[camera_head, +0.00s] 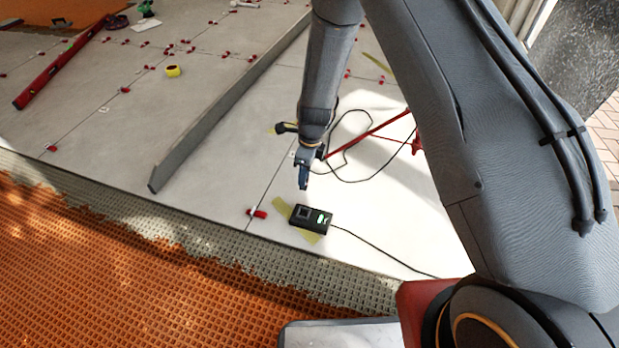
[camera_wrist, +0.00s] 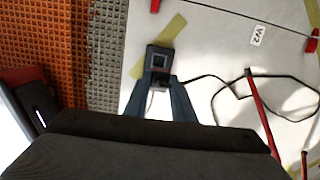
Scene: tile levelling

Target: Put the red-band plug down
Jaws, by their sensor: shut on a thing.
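My gripper (camera_head: 304,187) points down and hangs above the light tiles, just behind a small black box. In the wrist view its two fingers (camera_wrist: 159,88) close on a small dark plug (camera_wrist: 158,83), with a black cable trailing right. No red band can be made out on the plug. The black box (camera_head: 312,220) has a square recess and a lit green patch, and lies on yellow-green tape. It also shows in the wrist view (camera_wrist: 158,58), right beyond the fingertips. The plug appears held above the floor, but its height over the box cannot be told.
A red and white clip (camera_head: 257,213) sits left of the box. A thin red frame (camera_head: 375,132) and looping cable lie to the right. A long grey bar (camera_head: 215,115) lies left. The orange mat (camera_head: 120,270) edges the tiles in front. Clear tile lies between bar and gripper.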

